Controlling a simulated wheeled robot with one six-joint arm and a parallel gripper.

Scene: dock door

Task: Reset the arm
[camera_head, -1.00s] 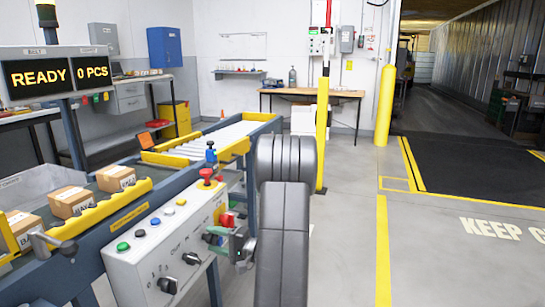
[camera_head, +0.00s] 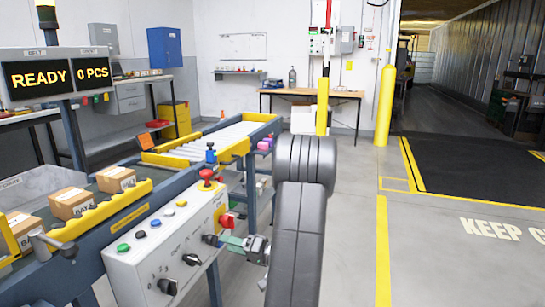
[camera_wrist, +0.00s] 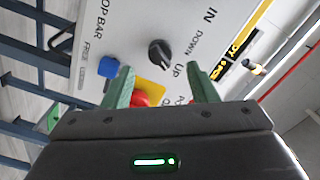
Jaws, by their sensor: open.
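My arm reaches forward in the head view. My gripper (camera_head: 232,243) has green fingers pointing left at the right end of the white control panel (camera_head: 165,245). In the wrist view my gripper (camera_wrist: 162,85) is open, with nothing between its fingers. Beyond the fingers is the panel face with a black rotary knob (camera_wrist: 160,54), a blue knob (camera_wrist: 108,67) and a red control (camera_wrist: 141,98) on yellow, partly hidden by a finger. The fingers look close to the panel; contact cannot be told.
A conveyor (camera_head: 215,138) with boxes (camera_head: 72,203) on its near section stands at left. A display (camera_head: 38,76) reads READY and 0 PCS. A yellow post (camera_head: 323,105) and yellow cylinder (camera_head: 385,105) stand further back. Floor at right (camera_head: 450,265) is clear.

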